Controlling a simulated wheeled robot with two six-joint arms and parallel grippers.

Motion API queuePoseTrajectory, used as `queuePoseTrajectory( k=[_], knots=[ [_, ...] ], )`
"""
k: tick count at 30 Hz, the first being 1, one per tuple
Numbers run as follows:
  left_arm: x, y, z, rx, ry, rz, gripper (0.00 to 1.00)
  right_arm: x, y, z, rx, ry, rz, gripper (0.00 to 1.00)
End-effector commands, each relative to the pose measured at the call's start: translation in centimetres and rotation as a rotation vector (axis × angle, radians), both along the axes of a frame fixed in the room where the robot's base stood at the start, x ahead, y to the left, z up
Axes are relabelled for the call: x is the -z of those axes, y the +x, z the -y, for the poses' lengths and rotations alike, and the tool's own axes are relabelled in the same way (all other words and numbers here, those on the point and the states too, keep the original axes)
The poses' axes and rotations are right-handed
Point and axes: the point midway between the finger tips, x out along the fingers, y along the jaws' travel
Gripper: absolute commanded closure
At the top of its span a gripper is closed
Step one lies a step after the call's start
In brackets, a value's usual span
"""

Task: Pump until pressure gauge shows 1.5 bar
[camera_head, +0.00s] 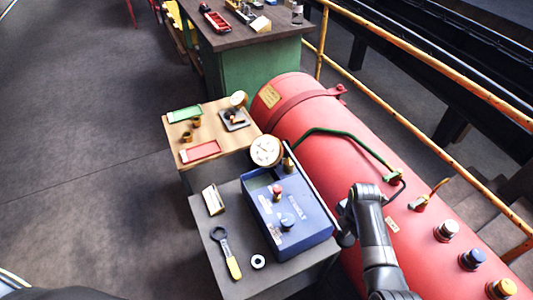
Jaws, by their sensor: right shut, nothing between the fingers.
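The blue pump box (310,238) stands on the grey table beside the red boiler. A round white pressure gauge (266,150) rises at its back; its needle is too small to read. A green hose (340,133) runs from behind the box to a fitting on the boiler. My right gripper (343,238) is shut and empty, close to the right side of the box, partly hidden by its own arm; I cannot tell if it touches. My left gripper is not in view.
The grey table (212,254) carries a yellow-handled wrench (228,254), a small ring (258,261) and a sign (213,199). Behind is a wooden table (183,127) with trays and small brass parts. The red boiler (300,100) and yellow railing bound the right. The left floor is clear.

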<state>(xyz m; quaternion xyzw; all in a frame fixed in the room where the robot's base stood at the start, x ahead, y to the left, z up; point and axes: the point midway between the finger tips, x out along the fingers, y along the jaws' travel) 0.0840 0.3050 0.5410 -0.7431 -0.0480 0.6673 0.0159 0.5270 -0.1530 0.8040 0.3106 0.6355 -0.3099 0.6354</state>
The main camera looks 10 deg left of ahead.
Motion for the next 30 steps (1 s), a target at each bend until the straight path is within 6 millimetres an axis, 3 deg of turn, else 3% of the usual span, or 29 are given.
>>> queuePoseTrajectory(
  k=[3, 19, 30],
  knots=[
    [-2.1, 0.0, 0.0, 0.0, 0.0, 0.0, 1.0, -2.1, 0.2, -0.2, -0.001, 0.005, 0.005, 1.0],
    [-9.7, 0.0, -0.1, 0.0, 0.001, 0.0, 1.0, -8.8, 0.1, -0.1, 0.0, 0.001, 0.001, 1.0],
    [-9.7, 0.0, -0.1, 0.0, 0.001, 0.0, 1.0, -14.9, 0.3, -0.1, 0.001, 0.0, 0.005, 1.0]
  ],
)
